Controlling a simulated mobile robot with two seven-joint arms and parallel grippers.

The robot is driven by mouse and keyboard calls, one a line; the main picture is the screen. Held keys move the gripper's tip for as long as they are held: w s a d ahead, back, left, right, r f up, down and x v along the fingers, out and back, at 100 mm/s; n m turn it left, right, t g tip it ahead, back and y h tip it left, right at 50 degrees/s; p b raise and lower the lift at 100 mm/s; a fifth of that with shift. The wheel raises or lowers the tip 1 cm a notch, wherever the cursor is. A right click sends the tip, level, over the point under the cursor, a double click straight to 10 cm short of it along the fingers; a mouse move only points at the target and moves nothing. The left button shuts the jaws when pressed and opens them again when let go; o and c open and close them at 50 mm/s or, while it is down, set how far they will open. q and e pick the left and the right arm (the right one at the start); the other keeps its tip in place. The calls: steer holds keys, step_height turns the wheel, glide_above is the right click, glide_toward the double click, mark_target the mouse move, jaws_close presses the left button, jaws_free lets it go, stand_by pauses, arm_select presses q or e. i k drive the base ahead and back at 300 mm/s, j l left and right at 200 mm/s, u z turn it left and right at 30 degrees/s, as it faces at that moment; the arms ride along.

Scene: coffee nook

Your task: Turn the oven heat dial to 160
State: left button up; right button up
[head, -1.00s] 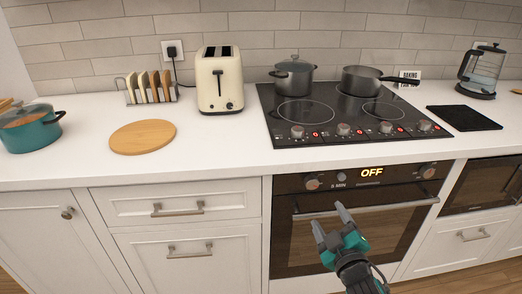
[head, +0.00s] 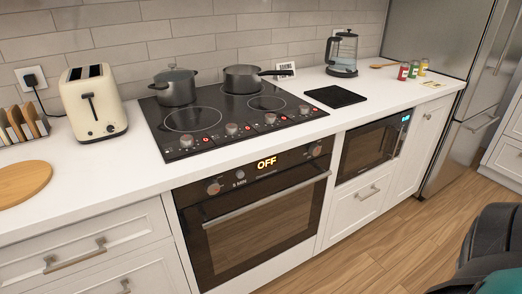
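The built-in oven (head: 255,215) sits under the counter with its door shut. Its panel has a left dial (head: 214,188) and a right dial (head: 315,150), both with reddish marks. I cannot tell from labels which is the heat dial. Between them the lit display (head: 267,162) reads OFF, with a small knob and a small "MIN" label to its left. The oven handle (head: 268,199) runs across the door top. Neither gripper shows; a dark and teal part of my own arm is at the bottom right, away from the oven.
A black cooktop (head: 215,112) above the oven carries two pots and its own row of knobs. A microwave (head: 373,150) is right of the oven. A toaster (head: 93,103) and a kettle (head: 342,54) stand on the counter. The wooden floor (head: 385,235) in front is clear.

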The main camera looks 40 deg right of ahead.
mark_target(314, 149)
steer(key=z, duration=1.25)
steer(key=l, duration=0.1)
